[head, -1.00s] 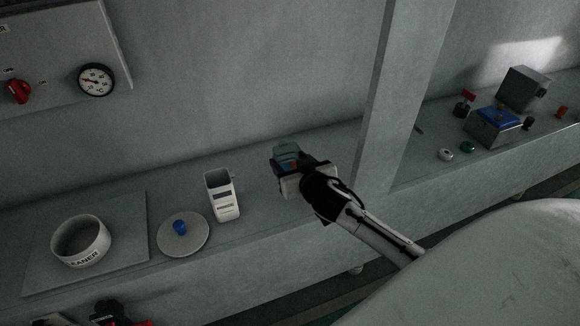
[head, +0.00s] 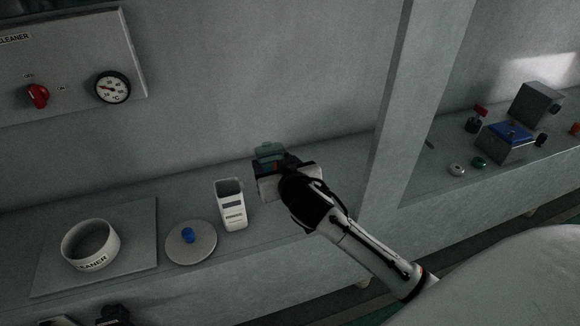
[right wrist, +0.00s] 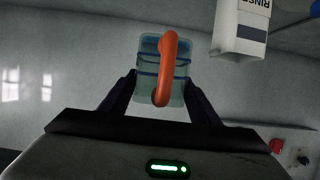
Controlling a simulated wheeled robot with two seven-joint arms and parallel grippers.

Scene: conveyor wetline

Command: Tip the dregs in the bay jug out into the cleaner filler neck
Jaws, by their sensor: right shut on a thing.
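The bay jug (head: 269,151) is a small see-through bluish jug; its orange handle and blue bands show in the right wrist view (right wrist: 148,88). My right gripper (head: 282,170) is shut on it and holds it close to the back wall, right of the white box. The jug looks roughly upright; its contents cannot be made out. The cleaner filler neck (head: 98,262) is a wide white ring with dark lettering, standing open on a grey plate at the left. The jug is well to the right of the neck. My left gripper is not in view.
A round lid (head: 204,254) with a blue knob lies beside the neck. An open white box (head: 233,218) stands between lid and jug; its label reads RINSE in the right wrist view (right wrist: 238,35). A pillar (head: 405,110) rises at right. A panel (head: 70,65) hangs above the neck.

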